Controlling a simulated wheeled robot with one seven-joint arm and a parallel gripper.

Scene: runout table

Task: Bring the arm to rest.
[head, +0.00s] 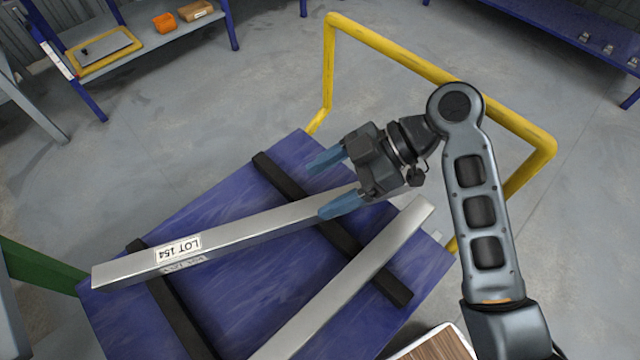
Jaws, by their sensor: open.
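My gripper (324,187) is open, its two blue fingers apart and pointing left over the blue table (240,230). Nothing shows between the fingertips. A silver bar with a "LOT 154" label (130,268) lies on the dark cross strips; its right end passes behind the lower finger and gripper body. I cannot tell whether the finger touches it. My arm is bent and comes from the lower right.
A second silver bar (350,283) lies unlabelled on the strips, nearer the front. A yellow rail (400,55) stands beyond the table. Shelving (150,40) with an orange item (165,22) is at the upper left. A wood-topped thing (440,346) shows at the bottom edge.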

